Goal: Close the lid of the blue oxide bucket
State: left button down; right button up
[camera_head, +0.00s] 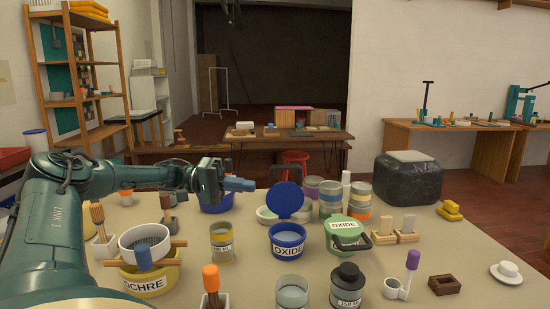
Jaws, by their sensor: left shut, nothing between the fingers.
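The blue oxide bucket (287,243) stands upright on the table near the middle of the view, with the label OXIDE on its front. Its round blue lid (285,198) is open and stands up from the back of the rim. My left gripper (243,185) reaches in from the left, above the table, with its fingers shut and empty. In the picture it is up and left of the lid, apart from it. My right gripper is not in view.
Several striped tins (330,199) stand behind. A yellow OCHRE bucket (150,280) is at the left front.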

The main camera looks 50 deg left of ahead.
aim_at(284, 198)
jog(key=i+j, duration=0.2)
jog(key=j, duration=0.15)
jog(key=i+j, duration=0.2)
jog(key=j, duration=0.2)
jog(key=i+j, duration=0.2)
jog(key=j, duration=0.15)
